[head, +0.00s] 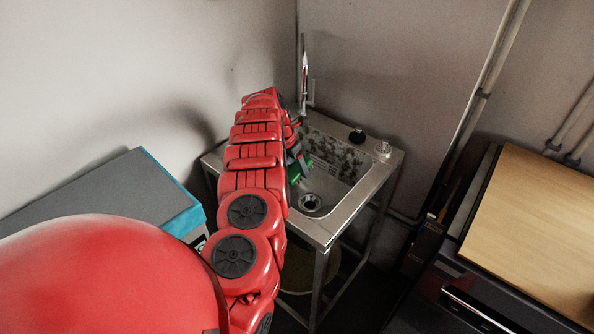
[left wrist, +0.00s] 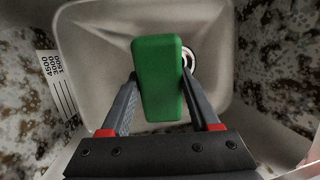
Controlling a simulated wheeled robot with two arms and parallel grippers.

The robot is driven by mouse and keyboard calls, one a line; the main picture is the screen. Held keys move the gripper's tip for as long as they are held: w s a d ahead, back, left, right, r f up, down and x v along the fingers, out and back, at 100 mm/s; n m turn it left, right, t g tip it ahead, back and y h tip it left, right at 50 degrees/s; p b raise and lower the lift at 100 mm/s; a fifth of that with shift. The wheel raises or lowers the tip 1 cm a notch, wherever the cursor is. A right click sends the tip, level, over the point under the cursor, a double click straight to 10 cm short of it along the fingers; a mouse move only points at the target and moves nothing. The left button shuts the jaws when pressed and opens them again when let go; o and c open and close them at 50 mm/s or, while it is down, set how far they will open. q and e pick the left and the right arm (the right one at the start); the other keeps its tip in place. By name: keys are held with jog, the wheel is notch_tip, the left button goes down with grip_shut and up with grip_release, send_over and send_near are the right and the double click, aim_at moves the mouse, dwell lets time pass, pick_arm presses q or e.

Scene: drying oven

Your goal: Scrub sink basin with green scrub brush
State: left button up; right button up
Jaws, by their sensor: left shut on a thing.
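The metal sink (head: 342,216) stands in the corner, and dark grime (head: 340,155) covers its inner walls. In the left wrist view brown stains (left wrist: 275,50) show on the sink walls at both sides, and the basin floor (left wrist: 95,50) looks pale and mostly clean. My left gripper (left wrist: 160,95) is shut on the green scrub brush (left wrist: 158,75), which is over the basin. In the head view only a small green part of the brush (head: 308,163) shows beside my left gripper (head: 298,165). I cannot tell whether the brush touches the basin. My right gripper is not in view.
A tall faucet (head: 304,75) rises at the sink's back left corner. A black item (head: 357,135) and a clear item (head: 383,148) stand on the back rim. The drain (head: 310,202) is in the basin. A grey-topped unit (head: 110,190) is left; a wooden top (head: 535,220) is right.

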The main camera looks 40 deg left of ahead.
pick_arm(q)
notch_tip(320, 180, up, 13)
jog(key=p, duration=0.7)
jog(key=shift+f, duration=0.15)
dwell(0.6)
